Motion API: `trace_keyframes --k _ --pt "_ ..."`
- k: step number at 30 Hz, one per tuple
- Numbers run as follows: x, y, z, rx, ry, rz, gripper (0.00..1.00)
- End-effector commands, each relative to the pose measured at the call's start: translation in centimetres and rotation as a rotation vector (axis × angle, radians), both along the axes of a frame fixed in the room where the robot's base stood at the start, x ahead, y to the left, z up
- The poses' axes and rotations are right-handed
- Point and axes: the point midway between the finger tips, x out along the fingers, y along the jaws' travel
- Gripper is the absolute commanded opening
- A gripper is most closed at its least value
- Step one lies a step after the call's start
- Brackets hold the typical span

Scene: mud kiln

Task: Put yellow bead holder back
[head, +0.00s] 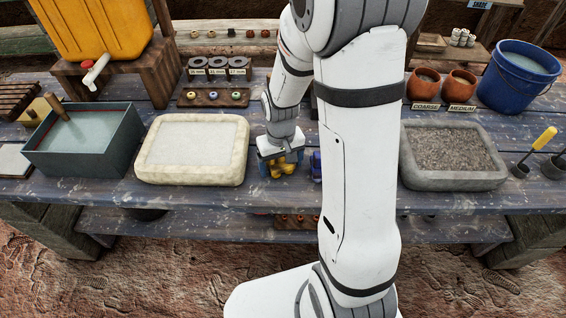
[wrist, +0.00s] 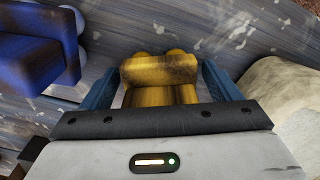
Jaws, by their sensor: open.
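The yellow bead holder (head: 284,168) is on the blue-grey bench, between the cream-rimmed tray and the grey stone tray. In the wrist view the yellow holder (wrist: 160,72) sits between the two blue fingers, with one finger on each side. My gripper (head: 280,163) points down at it with jaws open; it also shows in the wrist view (wrist: 161,73). I cannot tell whether either finger touches the holder. Its lower part is hidden by the gripper body in the wrist view.
A blue holder (wrist: 40,52) stands close beside it, also seen in the head view (head: 315,165) partly behind my arm. The cream-rimmed tray (head: 240,165) is just left, the grey stone tray (head: 452,181) right. Small racks of beads (head: 214,97) stand behind.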

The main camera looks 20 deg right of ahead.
Motion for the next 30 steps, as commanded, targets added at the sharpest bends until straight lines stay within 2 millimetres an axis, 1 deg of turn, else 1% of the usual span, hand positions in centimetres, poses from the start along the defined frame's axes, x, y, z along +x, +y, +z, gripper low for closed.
trace_keyframes --k 12,16,21,23,26,30 --pt "0.1 0.0 8.6 0.0 -0.008 -0.001 0.83" --pt "0.1 0.0 10.5 0.0 -0.005 -0.001 0.83" --pt "-0.1 0.0 11.9 0.0 -0.008 -0.002 0.83" --pt "-0.6 -0.1 12.5 0.0 -0.016 -0.005 0.83" --pt "-2.3 -0.1 14.1 0.0 -0.046 -0.014 0.83" --pt "-5.9 -0.1 16.6 0.001 -0.111 -0.035 0.83"
